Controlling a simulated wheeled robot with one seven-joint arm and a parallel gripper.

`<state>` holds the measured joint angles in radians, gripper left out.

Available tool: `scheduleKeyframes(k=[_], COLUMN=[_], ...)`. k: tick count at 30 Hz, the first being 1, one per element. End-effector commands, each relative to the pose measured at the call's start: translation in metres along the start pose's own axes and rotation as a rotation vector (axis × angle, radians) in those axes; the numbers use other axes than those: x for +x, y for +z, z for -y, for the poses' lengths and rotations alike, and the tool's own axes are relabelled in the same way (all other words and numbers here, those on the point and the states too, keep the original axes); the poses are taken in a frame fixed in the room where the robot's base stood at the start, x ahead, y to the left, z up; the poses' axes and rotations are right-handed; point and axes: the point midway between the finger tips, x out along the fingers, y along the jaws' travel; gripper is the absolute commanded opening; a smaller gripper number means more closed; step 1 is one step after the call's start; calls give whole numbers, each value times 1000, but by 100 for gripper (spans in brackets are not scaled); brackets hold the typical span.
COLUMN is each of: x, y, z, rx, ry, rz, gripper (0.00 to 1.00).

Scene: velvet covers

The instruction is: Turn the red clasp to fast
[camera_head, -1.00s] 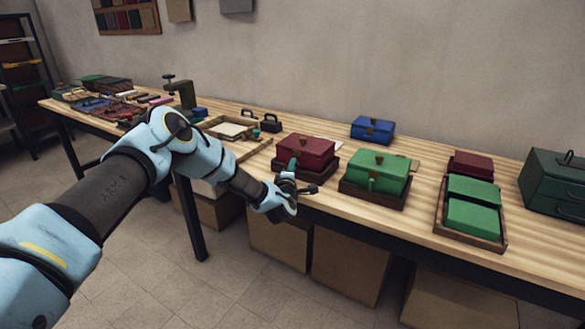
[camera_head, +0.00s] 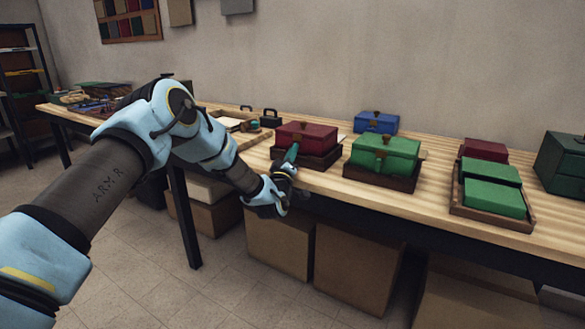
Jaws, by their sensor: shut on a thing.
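The red box (camera_head: 306,136) sits shut on a dark wooden base (camera_head: 318,161) at the table's front edge, with a small brass fitting at its lid. A slim teal-green piece (camera_head: 291,153) stands tilted to the right in front of its left part. I take it for the clasp, though it is small. My gripper (camera_head: 285,169) is at the lower end of this piece and shut on it. My gripper hides the contact and the base's left front corner.
A green box (camera_head: 385,153) on a similar base stands to the right, with a blue box (camera_head: 376,122) behind. Further right is a tray (camera_head: 488,211) with green boxes. The wooden table (camera_head: 420,197) has some free room between them. Cartons (camera_head: 355,268) stand below.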

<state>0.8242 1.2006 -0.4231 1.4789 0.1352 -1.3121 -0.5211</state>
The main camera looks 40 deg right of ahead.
Motion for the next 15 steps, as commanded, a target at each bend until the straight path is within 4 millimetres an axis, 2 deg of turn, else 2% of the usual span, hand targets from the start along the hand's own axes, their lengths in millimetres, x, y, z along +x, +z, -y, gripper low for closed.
scheduleKeyframes(k=[1,15], x=[-2,-2], y=[6,4], z=[7,10], rx=[42,433], ry=[20,180], rz=[1,1], gripper=[0,0])
